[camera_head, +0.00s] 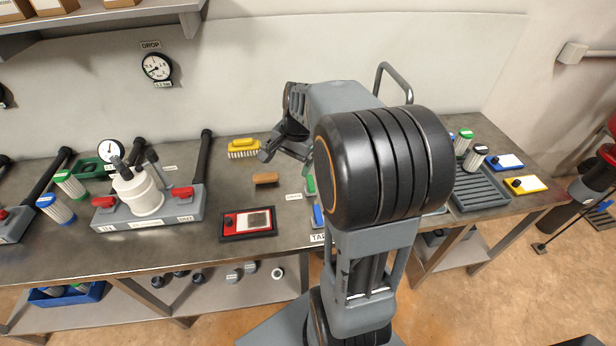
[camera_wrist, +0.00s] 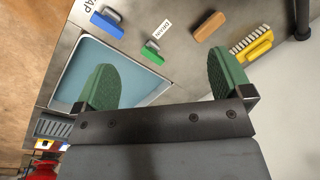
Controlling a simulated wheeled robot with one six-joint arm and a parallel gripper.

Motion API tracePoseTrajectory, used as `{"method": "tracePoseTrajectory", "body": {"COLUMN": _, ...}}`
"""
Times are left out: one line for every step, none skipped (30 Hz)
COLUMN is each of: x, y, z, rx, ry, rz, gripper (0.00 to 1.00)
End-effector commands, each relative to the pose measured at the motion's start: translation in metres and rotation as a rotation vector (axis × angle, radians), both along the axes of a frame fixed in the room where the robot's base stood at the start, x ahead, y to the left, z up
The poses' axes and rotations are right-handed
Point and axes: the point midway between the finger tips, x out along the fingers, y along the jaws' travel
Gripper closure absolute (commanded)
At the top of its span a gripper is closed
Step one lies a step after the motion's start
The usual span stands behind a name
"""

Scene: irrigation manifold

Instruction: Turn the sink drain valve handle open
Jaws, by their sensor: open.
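The sink drain valve handle is green and lies beside a "DRAIN" label. It shows in the wrist view (camera_wrist: 152,52), between and beyond my fingertips, at the edge of the pale blue sink basin (camera_wrist: 84,64). In the head view only part of the green handle (camera_head: 310,184) shows, with my arm covering the area to its right. My gripper (camera_wrist: 162,66) is open, its two green pads wide apart with nothing between them. In the head view my gripper (camera_head: 271,150) is above the bench, behind the handle. I see no contact with the handle.
A blue handle (camera_wrist: 107,23) by the "TAP" label lies near the green one. A red-and-black box (camera_head: 248,224) and a filter housing (camera_head: 140,194) stand left on the bench.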

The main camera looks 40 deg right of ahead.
Motion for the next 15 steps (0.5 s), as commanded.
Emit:
{"method": "tracePoseTrajectory", "body": {"x": 0.012, "y": -0.024, "z": -0.008, "rx": 0.049, "ry": 0.036, "rz": -0.128, "gripper": 0.0}}
{"method": "tracePoseTrajectory", "body": {"x": 0.017, "y": -0.036, "z": -0.013, "rx": 0.076, "ry": 0.054, "rz": -0.202, "gripper": 0.0}}
{"method": "tracePoseTrajectory", "body": {"x": 0.024, "y": -0.053, "z": -0.019, "rx": 0.112, "ry": 0.075, "rz": -0.298, "gripper": 0.0}}
{"method": "tracePoseTrajectory", "body": {"x": 0.028, "y": -0.065, "z": -0.025, "rx": 0.138, "ry": 0.09, "rz": -0.365, "gripper": 0.0}}
{"method": "tracePoseTrajectory", "body": {"x": 0.031, "y": -0.076, "z": -0.03, "rx": 0.163, "ry": 0.106, "rz": -0.431, "gripper": 0.0}}
{"method": "tracePoseTrajectory", "body": {"x": 0.035, "y": -0.091, "z": -0.038, "rx": 0.193, "ry": 0.124, "rz": -0.512, "gripper": 0.0}}
{"method": "tracePoseTrajectory", "body": {"x": 0.037, "y": -0.101, "z": -0.043, "rx": 0.215, "ry": 0.137, "rz": -0.567, "gripper": 0.0}}
{"method": "tracePoseTrajectory", "body": {"x": 0.038, "y": -0.111, "z": -0.048, "rx": 0.234, "ry": 0.149, "rz": -0.617, "gripper": 0.0}}
{"method": "tracePoseTrajectory", "body": {"x": 0.039, "y": -0.122, "z": -0.055, "rx": 0.259, "ry": 0.163, "rz": -0.679, "gripper": 0.0}}
{"method": "tracePoseTrajectory", "body": {"x": 0.039, "y": -0.13, "z": -0.059, "rx": 0.275, "ry": 0.173, "rz": -0.72, "gripper": 0.0}}
{"method": "tracePoseTrajectory", "body": {"x": 0.04, "y": -0.137, "z": -0.063, "rx": 0.289, "ry": 0.181, "rz": -0.756, "gripper": 0.0}}
{"method": "tracePoseTrajectory", "body": {"x": 0.04, "y": -0.145, "z": -0.068, "rx": 0.306, "ry": 0.19, "rz": -0.797, "gripper": 0.0}}
{"method": "tracePoseTrajectory", "body": {"x": 0.04, "y": -0.15, "z": -0.071, "rx": 0.317, "ry": 0.197, "rz": -0.824, "gripper": 0.0}}
{"method": "tracePoseTrajectory", "body": {"x": 0.039, "y": -0.154, "z": -0.074, "rx": 0.326, "ry": 0.203, "rz": -0.846, "gripper": 0.0}}
{"method": "tracePoseTrajectory", "body": {"x": 0.039, "y": -0.159, "z": -0.078, "rx": 0.336, "ry": 0.209, "rz": -0.871, "gripper": 0.0}}
